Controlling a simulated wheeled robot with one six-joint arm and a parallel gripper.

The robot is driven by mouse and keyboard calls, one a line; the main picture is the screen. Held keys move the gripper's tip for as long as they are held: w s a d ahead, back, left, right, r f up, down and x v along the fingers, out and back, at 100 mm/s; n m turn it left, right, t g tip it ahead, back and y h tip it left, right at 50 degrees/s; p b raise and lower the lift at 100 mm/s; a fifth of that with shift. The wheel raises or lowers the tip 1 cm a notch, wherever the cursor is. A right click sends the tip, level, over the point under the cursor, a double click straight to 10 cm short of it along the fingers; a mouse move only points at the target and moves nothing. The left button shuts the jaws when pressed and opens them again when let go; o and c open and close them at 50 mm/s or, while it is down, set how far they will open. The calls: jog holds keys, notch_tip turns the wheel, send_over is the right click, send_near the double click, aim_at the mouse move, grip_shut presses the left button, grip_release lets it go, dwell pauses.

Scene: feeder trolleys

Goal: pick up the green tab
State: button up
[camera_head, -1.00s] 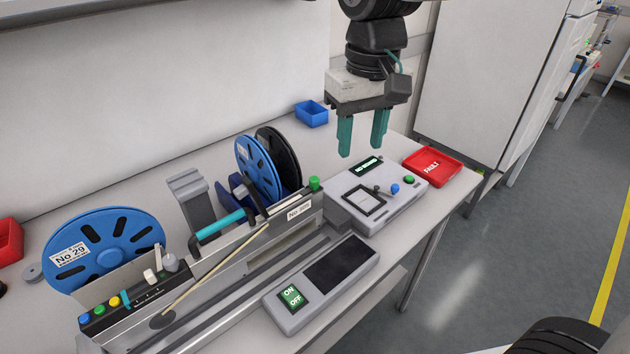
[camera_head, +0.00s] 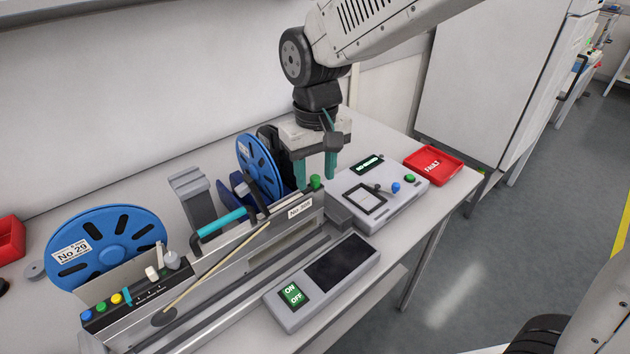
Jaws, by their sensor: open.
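The green tab (camera_head: 315,184) stands upright on the far right end of the silver feeder (camera_head: 284,222), beside the "No 29B"-like label, whose text is too small to read surely. My gripper (camera_head: 316,179) points down with its two teal fingers apart, and nothing is held in it. In the picture the tab shows between the fingertips, near their lower ends. I cannot tell from this one view whether the fingers are around the tab or a little behind it. No contact is clear.
Blue reels (camera_head: 107,248) stand on the feeder's far side, one close behind my gripper. A light grey tester (camera_head: 407,204) and a red "FAULT" tray (camera_head: 433,165) are to the right. An ON/OFF box (camera_head: 323,283) lies in front. Bare table shows at the back.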

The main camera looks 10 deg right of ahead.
grip_shut()
